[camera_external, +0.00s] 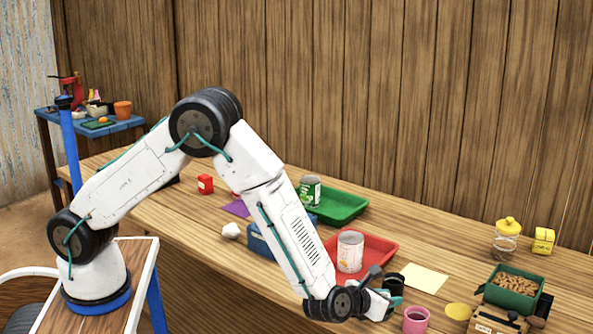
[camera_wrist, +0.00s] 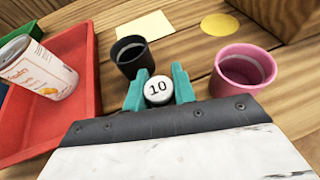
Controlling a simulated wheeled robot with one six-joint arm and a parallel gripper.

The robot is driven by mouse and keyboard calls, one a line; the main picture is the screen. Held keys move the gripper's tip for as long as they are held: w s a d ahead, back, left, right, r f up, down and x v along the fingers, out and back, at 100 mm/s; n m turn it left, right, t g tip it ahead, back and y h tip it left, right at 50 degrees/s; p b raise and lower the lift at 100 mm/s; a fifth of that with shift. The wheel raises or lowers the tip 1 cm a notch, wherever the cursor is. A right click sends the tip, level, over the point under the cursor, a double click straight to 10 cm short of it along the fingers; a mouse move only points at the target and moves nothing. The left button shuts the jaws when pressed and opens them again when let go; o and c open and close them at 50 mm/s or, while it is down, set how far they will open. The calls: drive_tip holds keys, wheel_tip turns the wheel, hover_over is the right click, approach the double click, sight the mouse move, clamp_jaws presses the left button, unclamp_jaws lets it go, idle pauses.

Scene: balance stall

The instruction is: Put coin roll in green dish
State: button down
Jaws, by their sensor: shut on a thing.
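My gripper (camera_external: 384,302) is low over the front of the table, right of the red tray. In the wrist view its teal fingers (camera_wrist: 158,88) are shut on a white round piece marked "10", which looks like the end of the coin roll (camera_wrist: 158,90). The rest of the roll is hidden, and I cannot tell whether it touches the table.
The red tray (camera_external: 383,254) holds a white can (camera_external: 350,252). A black cup (camera_wrist: 130,55) and a pink cup (camera_wrist: 243,70) stand close to my gripper. A green box of nuts (camera_external: 514,290) is at the right. A cream card (camera_external: 425,278) lies behind.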

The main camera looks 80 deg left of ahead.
drive_tip(key=c, duration=1.1)
unclamp_jaws()
drive_tip(key=shift+f, duration=0.1)
drive_tip(key=shift+c, duration=0.2)
